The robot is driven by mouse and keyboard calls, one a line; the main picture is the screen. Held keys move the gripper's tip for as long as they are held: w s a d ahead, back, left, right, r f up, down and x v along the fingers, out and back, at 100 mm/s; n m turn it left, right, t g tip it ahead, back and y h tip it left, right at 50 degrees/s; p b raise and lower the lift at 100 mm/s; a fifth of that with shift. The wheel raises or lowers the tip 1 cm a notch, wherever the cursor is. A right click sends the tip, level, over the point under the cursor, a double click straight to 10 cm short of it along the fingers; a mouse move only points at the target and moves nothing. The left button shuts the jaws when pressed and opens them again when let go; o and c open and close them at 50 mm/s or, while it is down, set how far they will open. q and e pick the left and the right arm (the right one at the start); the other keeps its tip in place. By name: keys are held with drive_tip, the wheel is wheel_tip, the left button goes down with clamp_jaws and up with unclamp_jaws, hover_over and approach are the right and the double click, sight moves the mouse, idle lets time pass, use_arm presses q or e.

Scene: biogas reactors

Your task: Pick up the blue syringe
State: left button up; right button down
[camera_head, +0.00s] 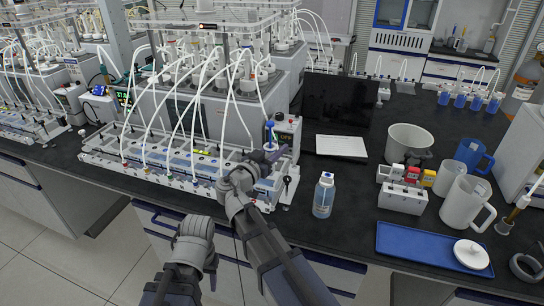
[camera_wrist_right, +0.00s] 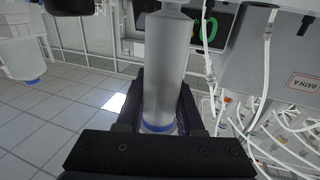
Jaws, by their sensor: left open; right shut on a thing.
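The blue syringe (camera_wrist_right: 166,70) is a clear, frosted cylinder with a blue ring near its lower end in the right wrist view. It stands between the two dark fingers of my right gripper (camera_wrist_right: 158,105), which is shut on it. In the head view, my right gripper (camera_head: 272,154) is at the right end of the reactor bench unit, and the syringe's blue part (camera_head: 269,131) shows just above it. My left gripper (camera_head: 194,243) is low in front of the bench, open and away from the syringe; its fingertips are hard to make out.
The reactor unit (camera_head: 170,165) with many white tubes stands left of my right gripper. A blue-capped bottle (camera_head: 324,195), a grey rack (camera_head: 402,198), a blue tray (camera_head: 415,245) and white jugs (camera_head: 466,203) stand to the right. Bare black bench lies around the bottle.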

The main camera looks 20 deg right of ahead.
sight(272, 122)
use_arm(q)
drive_tip(key=shift+r, duration=0.15)
use_arm(e)
drive_tip(key=shift+r, duration=0.15)
use_arm(q)
wheel_tip(272, 122, up, 10)
drive_tip(key=p, duration=1)
use_arm(e)
wheel_tip(272, 122, up, 10)
drive_tip(key=shift+f, duration=0.15)
use_arm(q)
drive_tip(key=shift+r, duration=0.15)
use_arm(e)
drive_tip(key=shift+r, duration=0.25)
use_arm(q)
drive_tip(key=shift+r+p, duration=1.05)
drive_tip(key=shift+p, duration=0.3)
use_arm(e)
drive_tip(key=shift+r, duration=1.1)
use_arm(q)
drive_tip(key=shift+r, duration=0.2)
use_arm(e)
drive_tip(key=shift+r, duration=0.15)
use_arm(q)
drive_tip(key=shift+f, duration=0.1)
